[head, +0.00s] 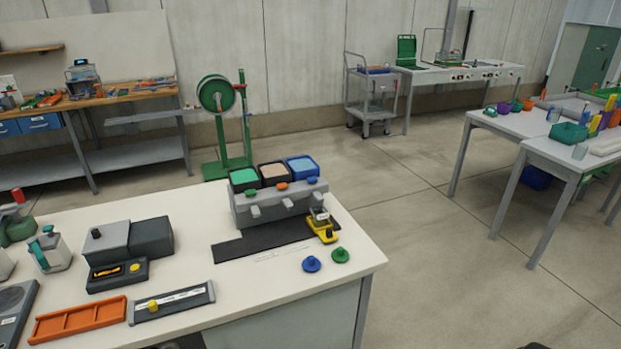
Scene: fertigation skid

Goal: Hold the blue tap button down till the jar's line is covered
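The grey tap block (278,206) stands on a dark mat at the right end of the near bench. Three buttons sit along it: green, orange and, at the right end, the blue tap button (312,180). Open bins with green, tan and blue contents stand behind it. A small clear jar (320,214) stands below the right-hand spout, on or against a yellow-and-black stand (324,231). The jar's line and its fill level are too small to tell. Neither of my grippers is in view.
A blue knob-like piece (311,264) and a green one (340,255) lie near the bench's right edge. To the left are a grey device (118,275), a slider gauge (171,302) and an orange tray (79,322). Open floor lies right of the bench.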

